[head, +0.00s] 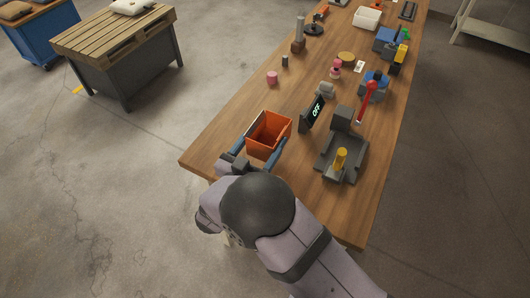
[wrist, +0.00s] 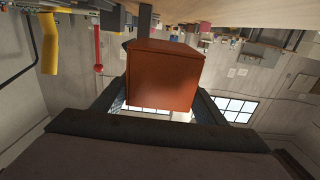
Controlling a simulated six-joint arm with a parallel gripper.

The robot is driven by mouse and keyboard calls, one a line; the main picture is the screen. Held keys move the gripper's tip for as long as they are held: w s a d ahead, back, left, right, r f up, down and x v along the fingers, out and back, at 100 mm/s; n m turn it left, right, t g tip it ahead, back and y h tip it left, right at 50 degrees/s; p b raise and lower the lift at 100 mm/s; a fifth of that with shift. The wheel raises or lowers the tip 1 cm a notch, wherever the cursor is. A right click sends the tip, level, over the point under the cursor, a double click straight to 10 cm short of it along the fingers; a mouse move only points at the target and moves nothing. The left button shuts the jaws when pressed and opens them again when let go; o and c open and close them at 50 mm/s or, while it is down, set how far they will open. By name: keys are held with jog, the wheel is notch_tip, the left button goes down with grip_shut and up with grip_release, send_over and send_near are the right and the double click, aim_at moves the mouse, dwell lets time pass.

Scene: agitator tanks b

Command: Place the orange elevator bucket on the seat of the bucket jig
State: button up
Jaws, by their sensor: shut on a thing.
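The orange elevator bucket (head: 268,133) is held by my gripper (head: 260,146), with one blue finger on each side of it. Its open top faces up in the head view. In the wrist view the bucket (wrist: 165,76) fills the space between the fingers (wrist: 162,98). It is over or near the table's left edge; its height above the top is hard to tell. A dark grey fixture (head: 328,166), apparently the bucket jig, stands to the right of the bucket, apart from it. It has a yellow handle (head: 341,158) and an upright block (head: 343,118). I cannot make out its seat clearly.
A red lever (head: 366,102) rises behind the fixture. A pink cylinder (head: 272,78) and several small items stand farther along the wooden table (head: 229,112). Bare wood lies left of the panel.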

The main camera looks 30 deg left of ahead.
jog(key=shift+f+p, duration=0.6)
jog(key=shift+f, duration=2.3)
jog(key=shift+f, duration=0.1)
jog(key=shift+f+b, duration=0.25)
jog(key=shift+b, duration=0.05)
jog(key=o, duration=1.2)
jog(key=shift+r, duration=0.1)
